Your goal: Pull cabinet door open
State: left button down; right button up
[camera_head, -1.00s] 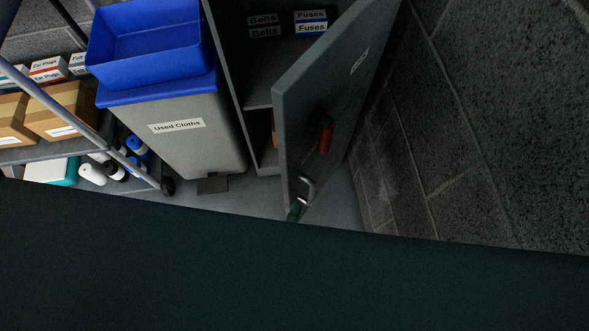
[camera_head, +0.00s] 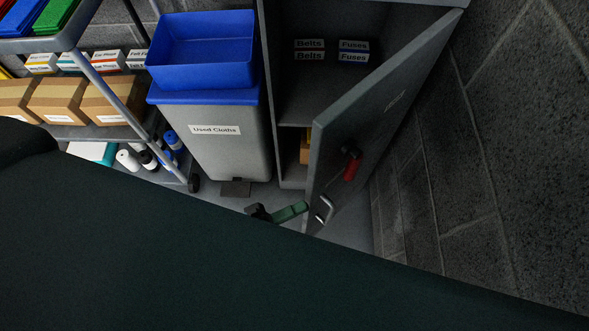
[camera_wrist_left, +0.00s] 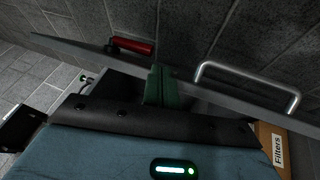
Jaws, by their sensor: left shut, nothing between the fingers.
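The grey cabinet door (camera_head: 372,115) stands partly open, with the cabinet's shelves (camera_head: 318,97) showing behind it. A metal bar handle (camera_head: 324,209) sits low on the door's outer face, near its free edge. My left gripper (camera_head: 293,211) has green fingers, shut and empty, at the inner side of that free edge. In the left wrist view the green fingers (camera_wrist_left: 160,84) lie by the thin door edge (camera_wrist_left: 205,92), beside the handle (camera_wrist_left: 250,86) and not around it. Whether they touch the door is unclear. My right gripper is not in view.
A red-handled part (camera_head: 350,168) is on the door face. A grey bin (camera_head: 229,150) with a blue tub (camera_head: 203,50) stands left of the cabinet. A shelf rack with cardboard boxes (camera_head: 62,98) is farther left. A block wall (camera_head: 510,150) is close on the right.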

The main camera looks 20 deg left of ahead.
aim_at(312, 193)
pick_arm(q)
jog(key=w+a+r+m+g+p, duration=0.2)
jog(key=a+g, duration=0.2)
jog(key=a, duration=0.3)
jog(key=w+a+r+m+g+p, duration=0.1)
jog(key=w+a+r+m+g, duration=0.2)
jog(key=a, duration=0.5)
jog(key=d+n+g+p, duration=0.1)
jog(key=d, duration=1.2)
jog(key=shift+w+d+f+h, duration=0.2)
jog(key=shift+w+f+h, duration=0.1)
jog(key=shift+f, duration=0.1)
jog(key=d, duration=0.1)
jog(key=s+d+n+t+p, duration=0.1)
jog(key=s+d+t+p, duration=0.1)
jog(key=d, duration=0.1)
jog(key=shift+s+r, duration=0.15)
jog(key=shift+s, duration=0.1)
jog(key=s+d+n+t+y+p, duration=0.1)
jog(key=s+d+n+t+y, duration=0.1)
jog(key=d, duration=0.6)
jog(key=shift+s+d, duration=0.3)
jog(key=shift+s, duration=0.35)
